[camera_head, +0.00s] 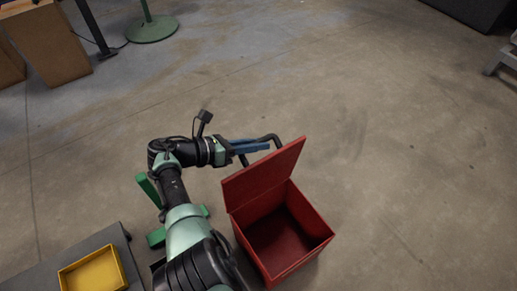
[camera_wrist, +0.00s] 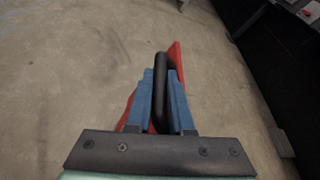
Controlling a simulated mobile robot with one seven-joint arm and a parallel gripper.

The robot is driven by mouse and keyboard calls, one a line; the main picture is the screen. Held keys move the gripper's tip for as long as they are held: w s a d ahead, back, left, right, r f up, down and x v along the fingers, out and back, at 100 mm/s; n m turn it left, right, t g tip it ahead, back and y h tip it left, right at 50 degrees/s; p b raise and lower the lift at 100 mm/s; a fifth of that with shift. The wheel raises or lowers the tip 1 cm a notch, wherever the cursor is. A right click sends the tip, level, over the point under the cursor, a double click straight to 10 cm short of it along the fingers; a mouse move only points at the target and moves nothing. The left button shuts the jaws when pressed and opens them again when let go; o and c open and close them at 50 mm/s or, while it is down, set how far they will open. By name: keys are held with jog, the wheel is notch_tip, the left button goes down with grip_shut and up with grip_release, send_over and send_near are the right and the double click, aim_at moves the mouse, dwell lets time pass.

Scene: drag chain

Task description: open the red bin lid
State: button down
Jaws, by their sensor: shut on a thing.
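The red bin (camera_head: 280,240) stands on the floor right of my arm in the head view, and I can see into its empty-looking inside. Its red lid (camera_head: 262,178) is raised, tilted up along the bin's far side. My gripper (camera_head: 268,146) is at the far side of the lid, its blue fingers by the black handle (camera_head: 275,137). In the wrist view, my gripper (camera_wrist: 162,85) is shut on the black handle (camera_wrist: 160,75), which passes between the blue fingers. Parts of the red lid (camera_wrist: 176,55) show behind the fingers.
A yellow tray (camera_head: 92,272) lies on a grey surface at the lower left. A green round stand base (camera_head: 152,29) and a brown board (camera_head: 52,45) are at the upper left. The concrete floor right of the bin is clear.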

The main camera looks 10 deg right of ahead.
jog(key=shift+w+a, duration=0.1)
jog(key=shift+w, duration=0.05)
jog(key=c, duration=0.8)
grip_release()
jog(key=shift+f, duration=0.1)
jog(key=p+v, duration=0.2)
jog(key=v, duration=1.1)
